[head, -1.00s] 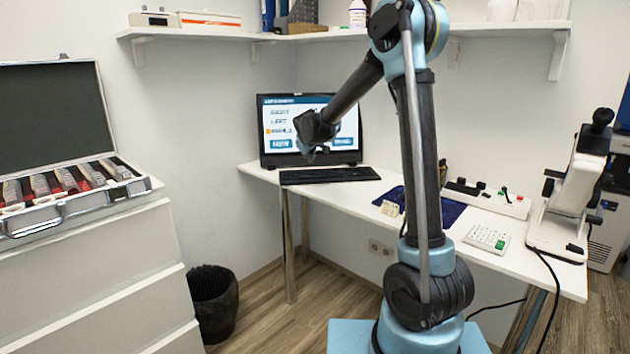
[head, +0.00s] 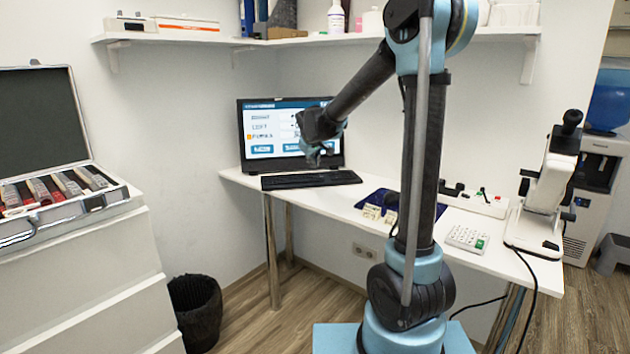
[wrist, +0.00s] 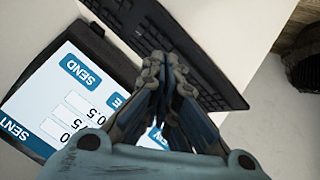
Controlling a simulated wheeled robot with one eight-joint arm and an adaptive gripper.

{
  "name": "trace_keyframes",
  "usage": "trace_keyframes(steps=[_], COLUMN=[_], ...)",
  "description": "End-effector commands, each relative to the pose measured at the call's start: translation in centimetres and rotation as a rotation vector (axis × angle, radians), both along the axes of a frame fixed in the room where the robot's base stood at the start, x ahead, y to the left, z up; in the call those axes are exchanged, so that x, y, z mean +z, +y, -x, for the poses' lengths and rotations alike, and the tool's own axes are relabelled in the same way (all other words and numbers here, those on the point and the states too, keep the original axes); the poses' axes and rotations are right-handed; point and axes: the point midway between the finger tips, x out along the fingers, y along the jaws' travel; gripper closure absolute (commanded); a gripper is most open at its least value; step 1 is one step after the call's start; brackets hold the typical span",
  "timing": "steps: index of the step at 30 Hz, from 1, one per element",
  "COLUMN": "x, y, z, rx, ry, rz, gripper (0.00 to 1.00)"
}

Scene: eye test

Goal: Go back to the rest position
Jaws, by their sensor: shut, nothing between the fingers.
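My gripper (head: 318,158) hangs in the air in front of the monitor (head: 262,150) in the head view, at the end of my bent arm, and covers part of its screen. In the wrist view my gripper (wrist: 165,85) has its fingers together, with nothing between them. The monitor's screen (wrist: 50,95) shows there with a blue "SEND" button, and the black keyboard (wrist: 185,50) lies beyond the fingers. In the head view the keyboard (head: 310,180) lies on the desk below my gripper, apart from it.
The white desk (head: 345,205) also holds a blue mat (head: 440,209), a keypad (head: 467,238) and a white eye instrument (head: 545,190) at the right. An open lens case (head: 70,215) stands on drawers at the left. A shelf (head: 200,40) runs above. A black bin (head: 195,310) stands on the floor.

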Motion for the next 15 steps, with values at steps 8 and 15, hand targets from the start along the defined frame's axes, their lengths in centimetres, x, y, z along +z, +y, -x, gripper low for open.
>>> trace_keyframes(steps=[8, 15], x=[0.5, -0.2], y=[-7.1, -11.9], z=[7.8, 14.9], rx=[-0.118, -0.215], ry=[0.089, 0.162], rz=[-0.045, -0.086], gripper=[1.00, 1.00])
